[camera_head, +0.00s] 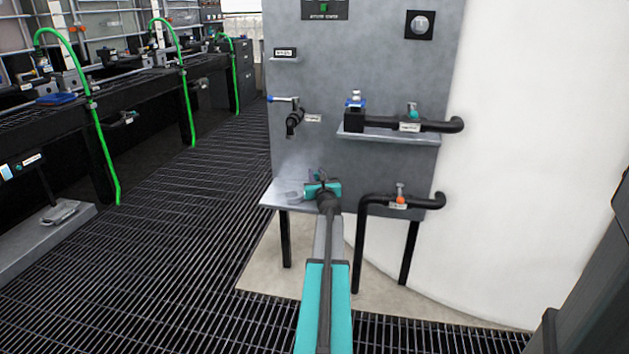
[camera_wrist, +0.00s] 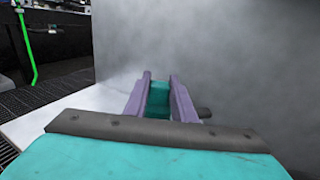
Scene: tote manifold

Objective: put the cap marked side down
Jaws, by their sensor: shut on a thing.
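My gripper (camera_wrist: 158,80) is low over the left part of the grey lower shelf (camera_head: 272,203), in front of the grey panel (camera_head: 335,80).
A valve with a blue handle (camera_head: 293,118) sticks out of the panel above. A dark pipe with a teal-topped fitting (camera_head: 440,125) rests on the upper shelf (camera_head: 390,138). A lower pipe (camera_head: 425,202) stands right of my arm.

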